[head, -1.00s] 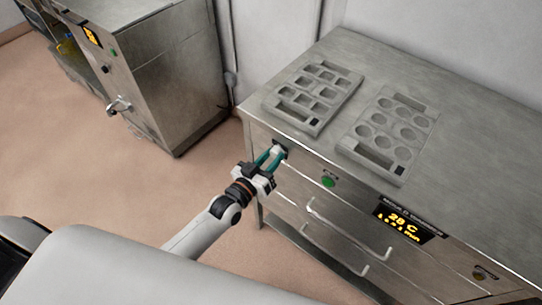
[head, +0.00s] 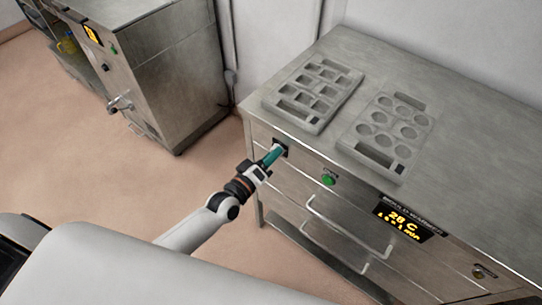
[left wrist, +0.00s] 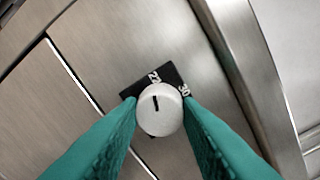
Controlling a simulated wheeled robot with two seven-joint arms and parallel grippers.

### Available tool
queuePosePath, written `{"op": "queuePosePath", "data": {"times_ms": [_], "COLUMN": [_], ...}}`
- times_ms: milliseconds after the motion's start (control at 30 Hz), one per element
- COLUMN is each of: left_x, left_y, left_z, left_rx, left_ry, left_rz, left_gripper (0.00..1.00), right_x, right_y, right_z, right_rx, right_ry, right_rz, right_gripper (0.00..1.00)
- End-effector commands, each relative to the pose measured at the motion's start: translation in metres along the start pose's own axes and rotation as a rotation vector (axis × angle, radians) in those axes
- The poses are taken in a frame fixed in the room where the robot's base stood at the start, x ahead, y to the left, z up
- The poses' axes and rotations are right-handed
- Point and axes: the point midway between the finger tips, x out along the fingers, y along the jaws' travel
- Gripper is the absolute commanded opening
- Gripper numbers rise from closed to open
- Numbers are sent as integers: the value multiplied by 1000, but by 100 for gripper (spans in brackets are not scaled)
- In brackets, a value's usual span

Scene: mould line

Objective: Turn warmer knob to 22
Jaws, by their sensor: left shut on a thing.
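The warmer (head: 340,201) is a steel cabinet with drawers. Its display (head: 404,221) reads 28 C in yellow. The warmer knob (left wrist: 160,108) is a white round knob with a black pointer mark, in front of a black dial plate (left wrist: 150,78) with white numbers, one of them 30; the rest are partly hidden or hard to read. My left gripper (left wrist: 160,110) has its two teal fingers on either side of the knob, shut on it. In the head view the left gripper (head: 273,155) reaches the cabinet's front left corner and hides the knob. My right gripper is not in view.
Two grey mould trays, one with square pockets (head: 313,92) and one with round pockets (head: 389,133), lie on the warmer top. A green button (head: 328,180) sits right of the knob. Drawer handles (head: 346,228) stick out below. Another steel machine (head: 150,75) stands at left.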

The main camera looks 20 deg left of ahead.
Motion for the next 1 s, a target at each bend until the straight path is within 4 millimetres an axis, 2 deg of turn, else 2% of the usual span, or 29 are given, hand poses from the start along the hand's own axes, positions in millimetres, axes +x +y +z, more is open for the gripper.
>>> {"op": "queuePosePath", "data": {"times_ms": [567,600,700,1000], "left_x": [0,0,0,-1], "left_y": [1,1,1,0], "left_z": [0,0,0,0], "left_rx": [-33,-33,-32,-31], "left_ry": [2,2,2,2], "left_rz": [1,1,1,0], "left_gripper": [9,36,53,53], "right_x": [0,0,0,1], "right_y": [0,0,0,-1], "right_z": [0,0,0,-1], "right_rx": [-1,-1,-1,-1], "right_ry": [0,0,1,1], "right_rz": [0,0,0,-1], "right_gripper": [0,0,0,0]}}
